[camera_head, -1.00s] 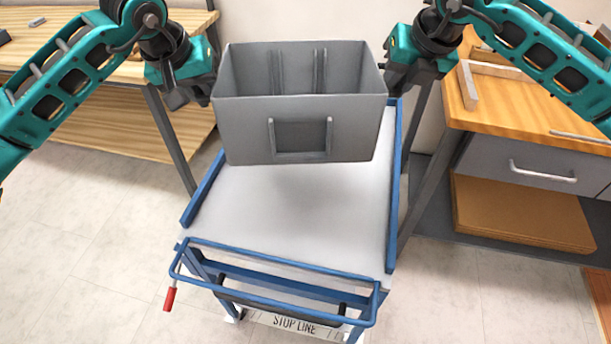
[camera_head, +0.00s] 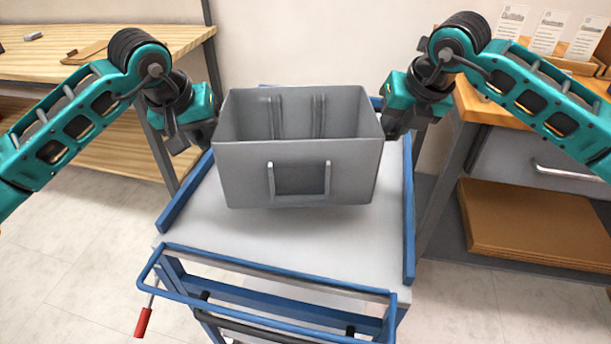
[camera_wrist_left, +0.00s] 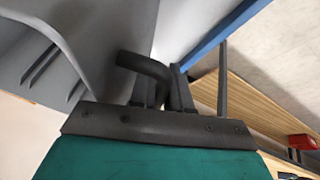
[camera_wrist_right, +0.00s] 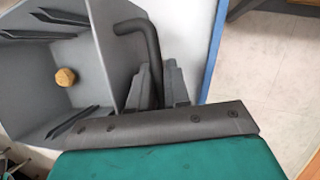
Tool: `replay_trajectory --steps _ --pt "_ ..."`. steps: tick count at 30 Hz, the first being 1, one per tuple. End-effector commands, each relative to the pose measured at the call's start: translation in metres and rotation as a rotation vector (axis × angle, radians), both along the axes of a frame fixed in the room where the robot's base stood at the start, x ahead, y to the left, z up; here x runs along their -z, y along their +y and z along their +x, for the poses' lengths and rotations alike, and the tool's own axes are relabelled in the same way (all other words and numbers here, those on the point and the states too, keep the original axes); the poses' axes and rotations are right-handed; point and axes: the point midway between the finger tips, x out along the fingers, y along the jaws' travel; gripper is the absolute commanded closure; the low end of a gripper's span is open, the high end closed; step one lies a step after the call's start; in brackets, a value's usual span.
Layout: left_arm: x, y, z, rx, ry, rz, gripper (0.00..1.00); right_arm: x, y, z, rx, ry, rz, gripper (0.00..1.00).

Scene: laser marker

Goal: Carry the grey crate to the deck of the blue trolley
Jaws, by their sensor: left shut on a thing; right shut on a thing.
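The grey crate (camera_head: 235,175) is upright and level over the blue trolley's pale deck (camera_head: 240,228). A shadow lies close beneath it; a small gap seems to remain, but I cannot tell its exact height. My left gripper (camera_head: 207,137) is at the crate's left side, shut on the dark bent handle (camera_wrist_left: 145,66) there. My right gripper (camera_head: 391,128) is at the right side, shut on the matching handle (camera_wrist_right: 140,35). The fingertips are mostly hidden in the head view. A small brown nut-like piece (camera_wrist_right: 65,77) lies inside the crate in the right wrist view.
Blue rails (camera_head: 409,215) edge the deck left and right, and a blue push handle (camera_head: 270,312) is at its near end. A red-gripped lever (camera_head: 143,322) hangs at the near left. Wooden benches stand left (camera_head: 110,50) and right (camera_head: 475,103).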

Motion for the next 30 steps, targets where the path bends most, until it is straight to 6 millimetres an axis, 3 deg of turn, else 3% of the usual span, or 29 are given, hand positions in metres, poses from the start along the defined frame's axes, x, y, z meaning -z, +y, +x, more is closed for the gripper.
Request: replay_trajectory --steps 11,30 --pt "0.002 0.002 0.001 -0.005 -0.001 0.003 1.00 0.002 -0.002 0.001 0.005 -0.001 -0.003 1.00" --pt "0.036 0.002 0.001 -0.005 -0.001 0.003 1.00 0.037 -0.002 0.001 0.005 -0.001 -0.003 1.00"
